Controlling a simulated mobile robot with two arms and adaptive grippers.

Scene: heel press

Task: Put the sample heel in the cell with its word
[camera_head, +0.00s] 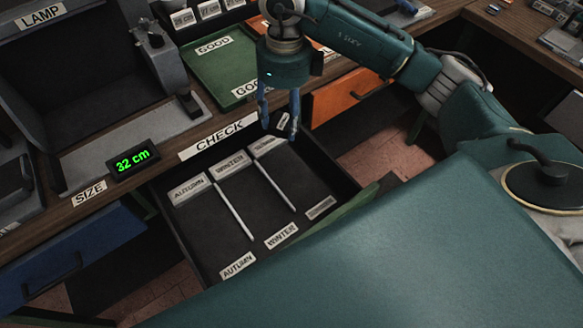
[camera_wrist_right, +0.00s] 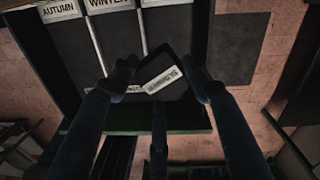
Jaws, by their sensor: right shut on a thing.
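My right gripper (camera_head: 279,117) points down over the back right of the open drawer (camera_head: 340,183). Its blue fingers are shut on the sample heel (camera_head: 283,122), a small dark piece with a pale label. In the right wrist view, the dark heel sits between the fingertips (camera_wrist_right: 161,80); its word is too blurred to read surely. Thin dividers split the drawer into the AUTUMN cell (camera_head: 207,225), the WINTER cell (camera_head: 250,196) and a right cell (camera_head: 293,172). The right cell's back label (camera_head: 268,146) is partly hidden and unclear. My left gripper is not in view.
The CHECK label (camera_head: 219,135) marks the bench edge behind the drawer. A green GOOD tray (camera_head: 205,68) lies behind it. A size display (camera_head: 133,161) reads 32 cm at the left. An orange drawer front (camera_head: 345,97) stands right of my gripper. The three cells look empty.

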